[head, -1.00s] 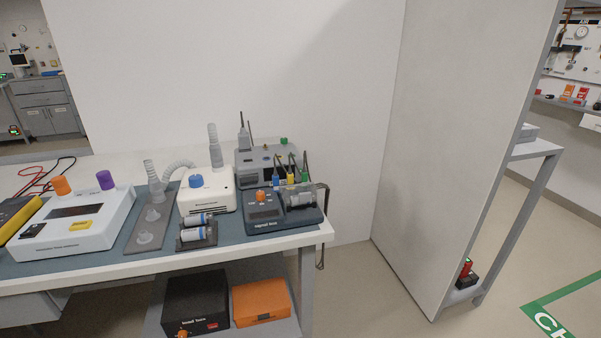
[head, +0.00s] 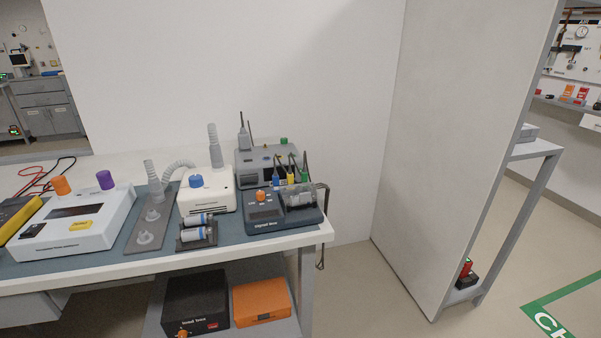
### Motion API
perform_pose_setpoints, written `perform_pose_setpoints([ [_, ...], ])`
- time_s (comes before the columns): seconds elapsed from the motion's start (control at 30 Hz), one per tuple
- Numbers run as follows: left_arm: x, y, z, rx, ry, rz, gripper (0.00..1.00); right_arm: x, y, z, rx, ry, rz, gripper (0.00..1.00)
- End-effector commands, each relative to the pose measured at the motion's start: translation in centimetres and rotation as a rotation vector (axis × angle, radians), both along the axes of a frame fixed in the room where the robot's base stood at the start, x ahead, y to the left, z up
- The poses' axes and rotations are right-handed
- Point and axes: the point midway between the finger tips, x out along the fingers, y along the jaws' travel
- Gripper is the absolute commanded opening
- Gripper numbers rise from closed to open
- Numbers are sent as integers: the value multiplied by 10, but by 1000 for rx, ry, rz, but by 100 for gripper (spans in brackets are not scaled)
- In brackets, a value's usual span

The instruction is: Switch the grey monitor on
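A grey monitor-like box (head: 256,172) stands at the back right of the bench, with a green knob (head: 284,141) on top and blue, yellow and green plugs with leads at its front. A dark blue-grey unit (head: 266,222) with an orange knob (head: 261,196) and a clear cylinder (head: 299,196) stands in front of it. I cannot tell for certain which of the two is the grey monitor. No lit screen shows on either. Neither of my grippers is in the head view.
The bench (head: 160,263) also holds a white unit (head: 80,226) with orange and purple knobs, a smaller white box (head: 206,197) with a blue knob, and two white cylinders in a grey holder (head: 197,239). A black box (head: 196,298) and an orange box (head: 262,302) sit below.

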Motion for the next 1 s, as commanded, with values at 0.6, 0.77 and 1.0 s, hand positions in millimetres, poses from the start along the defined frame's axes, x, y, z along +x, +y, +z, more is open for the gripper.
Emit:
perform_pose_setpoints([
  [0.6,0,0,0,0,0,0,0,0,0,0,0,0,0,0],
  [0.77,0,0,0,0,0,0,0,0,0,0,0,0,0,0],
  [1.0,0,0,0,0,0,0,0,0,0,0,0,1,0,0],
])
